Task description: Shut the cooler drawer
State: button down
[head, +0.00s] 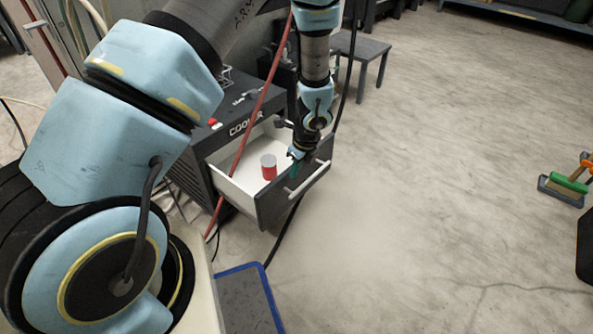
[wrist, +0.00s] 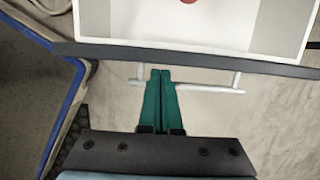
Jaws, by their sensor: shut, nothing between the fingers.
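The cooler (head: 225,140) is a dark box with "COOLER" lettering on its front. Its white-lined drawer (head: 236,187) stands pulled well out, with a dark front panel (head: 275,203) and a light bar handle (head: 310,180). A red can with a pale top (head: 268,168) stands inside the drawer. My gripper (head: 294,172) is at the drawer front by the handle. In the wrist view its green fingers (wrist: 160,78) are together and empty, overlapping the handle bar (wrist: 205,88); I cannot tell whether they touch it.
A blue-edged dark mat or platform (head: 247,298) lies on the floor below the drawer. A red hose (head: 245,140) and a black cable pass by the cooler. A grey stool (head: 362,52) stands behind. The floor to the right is clear up to a green-and-orange brush (head: 568,183).

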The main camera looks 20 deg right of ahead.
jog(key=w+a+p, duration=0.4)
jog(key=w, duration=0.4)
jog(key=w+a+p, duration=0.4)
jog(key=w+a, duration=0.1)
jog(key=w, duration=0.4)
jog(key=shift+a, duration=0.2)
